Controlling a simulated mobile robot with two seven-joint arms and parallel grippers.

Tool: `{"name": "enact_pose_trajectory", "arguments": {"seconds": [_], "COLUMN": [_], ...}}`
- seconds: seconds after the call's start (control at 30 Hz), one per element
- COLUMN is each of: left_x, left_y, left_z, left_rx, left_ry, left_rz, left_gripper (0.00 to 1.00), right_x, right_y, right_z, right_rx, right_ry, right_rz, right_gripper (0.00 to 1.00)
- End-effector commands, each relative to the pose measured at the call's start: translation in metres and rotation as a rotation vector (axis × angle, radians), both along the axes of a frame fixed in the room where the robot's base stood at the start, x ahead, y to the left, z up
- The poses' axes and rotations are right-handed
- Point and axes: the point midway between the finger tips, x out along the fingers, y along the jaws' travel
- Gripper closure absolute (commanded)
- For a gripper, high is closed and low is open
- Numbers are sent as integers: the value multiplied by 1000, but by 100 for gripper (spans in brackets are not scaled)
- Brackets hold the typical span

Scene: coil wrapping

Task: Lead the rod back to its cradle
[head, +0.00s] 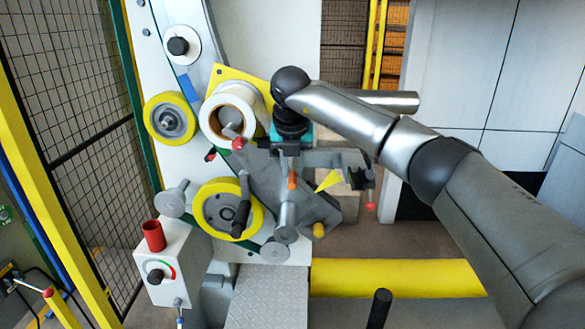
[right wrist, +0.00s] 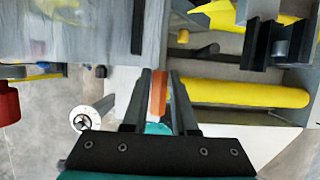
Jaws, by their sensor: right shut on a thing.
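My right gripper (head: 290,150) is at the machine's middle, beside the white roll, with its fingers mostly hidden under the wrist in the head view. In the right wrist view its two dark fingers (right wrist: 165,95) stand either side of an orange piece (right wrist: 158,95), which also shows in the head view (head: 292,180). This piece looks like part of the rod; the rod's full length cannot be made out. A dark notched bracket (right wrist: 262,45), possibly the cradle, is at upper right in the wrist view, apart from the fingers. My left gripper is not in view.
The white roll (head: 222,118) and yellow-rimmed wheels (head: 228,209) are left of the gripper. A grey bracket arm (head: 340,158) with a red-tipped pin (head: 370,206) is at its right. A yellow bar (head: 395,278) lies below. A mesh fence (head: 75,130) stands at left.

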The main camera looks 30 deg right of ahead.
Motion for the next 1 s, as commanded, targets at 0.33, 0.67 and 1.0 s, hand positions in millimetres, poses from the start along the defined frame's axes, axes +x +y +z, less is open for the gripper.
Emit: {"name": "enact_pose_trajectory", "arguments": {"seconds": [0.33, 0.67, 1.0], "left_x": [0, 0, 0], "left_y": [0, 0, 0], "left_z": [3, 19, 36], "left_rx": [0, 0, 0], "left_ry": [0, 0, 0], "left_rz": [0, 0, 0], "left_gripper": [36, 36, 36], "right_x": [0, 0, 1], "right_y": [0, 1, 1], "right_z": [3, 25, 49], "right_rx": [0, 0, 1], "right_ry": [-1, -1, -3], "right_rz": [0, 0, 1], "right_gripper": [100, 100, 100]}}
